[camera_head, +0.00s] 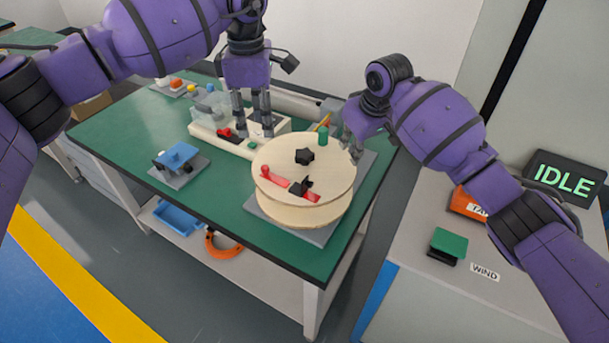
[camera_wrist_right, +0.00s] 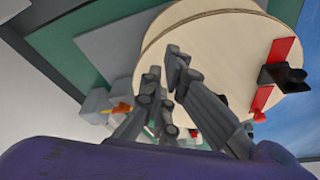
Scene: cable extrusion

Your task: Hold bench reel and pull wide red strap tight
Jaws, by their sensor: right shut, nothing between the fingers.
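The bench reel is a round pale wooden reel (camera_head: 275,158) on a grey plate at the bench's right end, with a black star knob (camera_head: 304,155) and a green peg (camera_head: 323,136). My left gripper (camera_head: 252,133) is open and empty, above the white device behind the reel. My right gripper (camera_head: 350,150) is shut and empty at the reel's right edge; its fingers cover part of the reel in the wrist view (camera_wrist_right: 165,75). Contact is unclear.
A white device (camera_head: 206,132) with red parts stands behind the reel. A blue fixture (camera_head: 178,156) sits left on the green bench (camera_head: 115,130). A right-hand cabinet carries a green button (camera_head: 449,241), a WIND label and an IDLE display (camera_head: 565,178). The bench's front left is clear.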

